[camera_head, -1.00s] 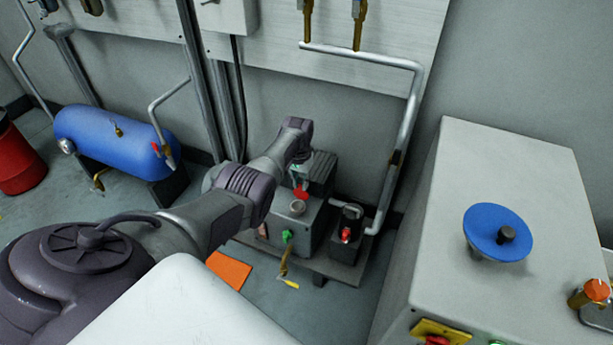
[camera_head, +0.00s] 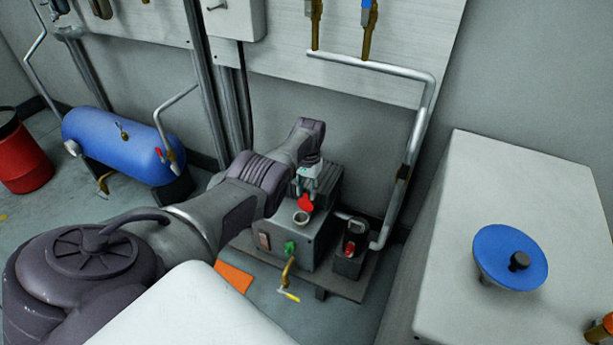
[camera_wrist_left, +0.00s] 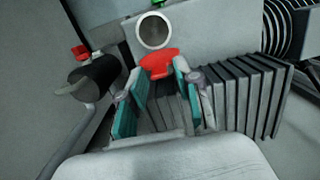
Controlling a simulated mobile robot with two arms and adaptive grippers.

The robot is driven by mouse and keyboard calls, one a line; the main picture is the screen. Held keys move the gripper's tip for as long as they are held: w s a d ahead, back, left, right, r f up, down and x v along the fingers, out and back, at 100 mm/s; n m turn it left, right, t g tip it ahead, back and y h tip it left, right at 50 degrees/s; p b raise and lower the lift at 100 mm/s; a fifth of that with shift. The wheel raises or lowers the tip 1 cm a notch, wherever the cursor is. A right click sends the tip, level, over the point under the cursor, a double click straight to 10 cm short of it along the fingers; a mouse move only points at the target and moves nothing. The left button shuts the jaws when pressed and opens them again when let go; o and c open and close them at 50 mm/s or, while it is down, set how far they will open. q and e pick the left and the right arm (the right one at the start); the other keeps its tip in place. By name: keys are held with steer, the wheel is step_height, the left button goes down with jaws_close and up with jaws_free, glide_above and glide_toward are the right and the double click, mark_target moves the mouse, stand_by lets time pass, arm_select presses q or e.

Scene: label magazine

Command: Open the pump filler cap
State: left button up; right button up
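The pump (camera_head: 275,243) is a grey box low by the wall, with a round filler neck (camera_head: 301,218) on top. The neck's opening is uncovered and shows as a ring in the left wrist view (camera_wrist_left: 153,32). The red filler cap (camera_head: 306,204) stands beside the neck, on its motor side; it also shows in the left wrist view (camera_wrist_left: 159,62). My left gripper (camera_wrist_left: 158,68) has its teal-padded fingers apart, with the cap at or just beyond their tips. I cannot tell whether they touch it. My right gripper is not in view.
A finned motor (camera_head: 325,183) sits behind the pump box. A black unit with a red part (camera_head: 352,240) and a bent pipe (camera_head: 400,185) stand to the right. A grey cabinet with a blue handwheel (camera_head: 510,257) is at the right. A blue tank (camera_head: 115,145) is at the left.

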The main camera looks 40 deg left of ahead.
arm_select(q)
steer(key=shift+o, duration=0.3)
step_height(320, 180, up, 12)
steer(key=w, duration=0.1)
steer(key=shift+a, duration=0.15)
stand_by(0.3)
stand_by(0.4)
